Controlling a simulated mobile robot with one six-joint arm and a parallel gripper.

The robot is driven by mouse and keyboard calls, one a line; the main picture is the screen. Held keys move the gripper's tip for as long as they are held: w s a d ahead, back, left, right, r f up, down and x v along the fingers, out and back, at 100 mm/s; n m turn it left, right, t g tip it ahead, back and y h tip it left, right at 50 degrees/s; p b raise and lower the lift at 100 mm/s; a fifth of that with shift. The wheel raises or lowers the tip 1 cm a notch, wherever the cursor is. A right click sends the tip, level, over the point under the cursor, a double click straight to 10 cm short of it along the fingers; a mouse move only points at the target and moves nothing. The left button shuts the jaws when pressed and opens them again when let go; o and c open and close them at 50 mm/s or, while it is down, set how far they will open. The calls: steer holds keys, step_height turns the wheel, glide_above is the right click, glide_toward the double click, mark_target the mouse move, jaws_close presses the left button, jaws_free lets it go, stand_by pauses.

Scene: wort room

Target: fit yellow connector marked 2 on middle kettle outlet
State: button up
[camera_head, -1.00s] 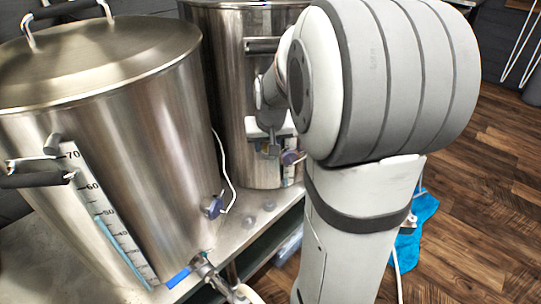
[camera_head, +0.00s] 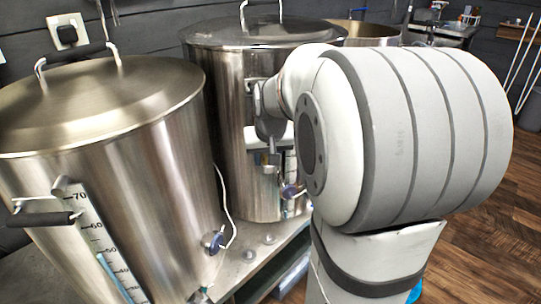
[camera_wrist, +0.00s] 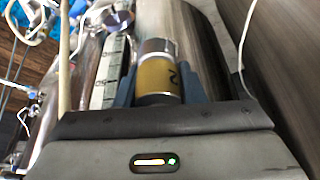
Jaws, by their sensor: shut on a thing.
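The yellow connector (camera_wrist: 158,76) is a metal cylinder with a yellow band marked 2. My gripper (camera_wrist: 160,68) is shut on it, with a blue-grey finger on each side. In the head view my gripper (camera_head: 268,155) is in front of the middle kettle (camera_head: 228,100), a tall steel pot with a lid. The connector is too small to make out there. The kettle's steel wall (camera_wrist: 185,35) shows beyond the connector in the wrist view.
The left kettle (camera_head: 120,130) stands close beside, with a side handle (camera_head: 45,219), a level scale and a blue round fitting (camera_head: 214,242) on a white cable. Small parts (camera_head: 250,254) lie on the bench between the kettles. Wood floor (camera_head: 490,240) is open at right.

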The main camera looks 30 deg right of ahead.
steer(key=shift+r+p, duration=1.65)
steer(key=shift+r, duration=0.6)
steer(key=shift+s, duration=0.2)
